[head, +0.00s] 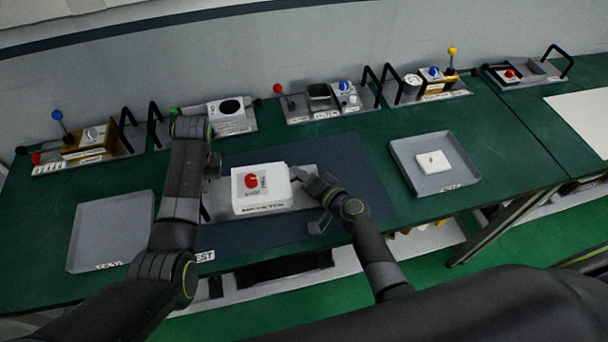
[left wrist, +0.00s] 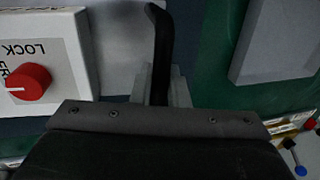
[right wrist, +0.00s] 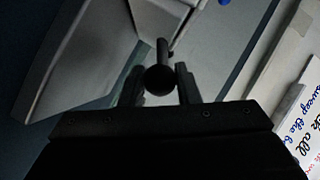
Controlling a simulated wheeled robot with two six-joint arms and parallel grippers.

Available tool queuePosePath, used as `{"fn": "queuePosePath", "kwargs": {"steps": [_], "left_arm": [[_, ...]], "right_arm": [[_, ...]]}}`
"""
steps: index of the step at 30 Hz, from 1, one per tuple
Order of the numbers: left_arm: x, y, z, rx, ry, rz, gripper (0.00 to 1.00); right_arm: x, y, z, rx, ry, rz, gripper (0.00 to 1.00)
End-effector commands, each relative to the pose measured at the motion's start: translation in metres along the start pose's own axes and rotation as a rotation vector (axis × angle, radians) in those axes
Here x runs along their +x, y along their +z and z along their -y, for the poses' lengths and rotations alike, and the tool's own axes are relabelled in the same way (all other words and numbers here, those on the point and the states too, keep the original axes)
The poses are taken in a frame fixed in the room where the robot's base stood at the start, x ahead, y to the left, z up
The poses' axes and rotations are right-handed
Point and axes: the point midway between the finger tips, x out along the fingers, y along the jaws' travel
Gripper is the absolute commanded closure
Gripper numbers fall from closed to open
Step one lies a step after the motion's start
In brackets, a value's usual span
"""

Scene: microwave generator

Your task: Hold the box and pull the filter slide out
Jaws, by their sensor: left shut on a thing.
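The white box (head: 262,198) stands on a grey base plate on the dark mat. It has a red knob (head: 251,181) on top, with LOCK lettering beside it in the left wrist view (left wrist: 28,75). My left gripper (left wrist: 158,85) is left of the box, shut on a black upright handle (left wrist: 160,45) of the base; my arm partly hides it in the head view. My right gripper (right wrist: 159,85) is at the box's right side, its fingers apart on either side of a dark ball knob (right wrist: 160,80) on a rod. The slide body is hidden.
An empty grey tray (head: 110,225) lies left, and a grey tray (head: 408,172) with a white square piece (head: 433,162) lies right. Several devices with levers and handles line the back, such as one with a blue ball lever (head: 57,115). Mat in front of the box is clear.

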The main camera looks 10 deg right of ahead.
Motion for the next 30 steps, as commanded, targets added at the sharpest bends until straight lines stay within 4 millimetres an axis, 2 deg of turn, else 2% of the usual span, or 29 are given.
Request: {"fn": "queuePosePath", "kwargs": {"steps": [1, 6, 13, 24, 30], "left_arm": [[0.004, 0.003, -0.001, 0.001, 0.001, 0.01, 1.0], [0.004, 0.003, -0.001, 0.001, 0.001, 0.01, 1.0], [0.004, 0.003, -0.001, 0.001, 0.0, 0.01, 1.0], [0.005, 0.003, 0.001, 0.0, -0.003, 0.011, 1.0], [0.004, 0.003, 0.001, 0.0, -0.003, 0.011, 1.0]], "right_arm": [[0.0, 0.0, -0.002, -0.001, 0.003, 0.0, 0.81], [-0.001, 0.001, -0.003, -0.001, 0.005, 0.0, 1.0], [-0.005, -0.005, -0.008, -0.003, 0.008, 0.0, 1.0], [-0.05, -0.065, -0.06, -0.006, 0.015, 0.001, 1.0], [-0.064, -0.084, -0.075, -0.002, 0.013, 0.0, 1.0]]}}
